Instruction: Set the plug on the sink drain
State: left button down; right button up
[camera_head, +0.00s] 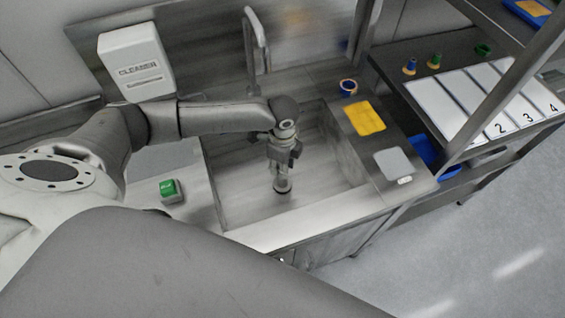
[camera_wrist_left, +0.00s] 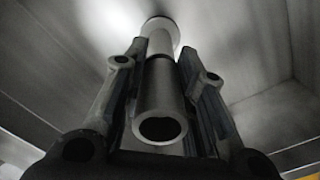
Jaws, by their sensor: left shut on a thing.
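The sink (camera_head: 240,185) is a steel basin in the middle of the head view. My left arm reaches over it from the left, and my left gripper (camera_head: 280,167) points down into the basin. The gripper is shut on the plug (camera_head: 282,184), a grey upright tube with a wider round foot. In the left wrist view the plug (camera_wrist_left: 161,100) stands between the two fingers (camera_wrist_left: 161,85), its hollow top end toward the camera. Its foot is at or just above the basin floor; I cannot tell if it touches. The drain is not seen, perhaps hidden under the foot. My right gripper is not in view.
A tap (camera_head: 252,45) stands behind the sink and a white cleaner box (camera_head: 136,62) is on the wall. A green-topped block (camera_head: 170,189) is left of the basin. Yellow (camera_head: 365,118) and grey (camera_head: 393,164) pads lie right. A shelf rack (camera_head: 480,95) stands further right.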

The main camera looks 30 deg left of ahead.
pick_arm(q)
jog(key=c, duration=0.7)
grip_release()
jog(key=shift+r, duration=0.1)
notch_tip(320, 180, up, 13)
jog(key=p, duration=1.4)
jog(key=shift+r+p, duration=0.2)
jog(key=shift+p, duration=0.15)
jog(key=shift+r, duration=0.15)
notch_tip(320, 180, up, 7)
dwell(0.4)
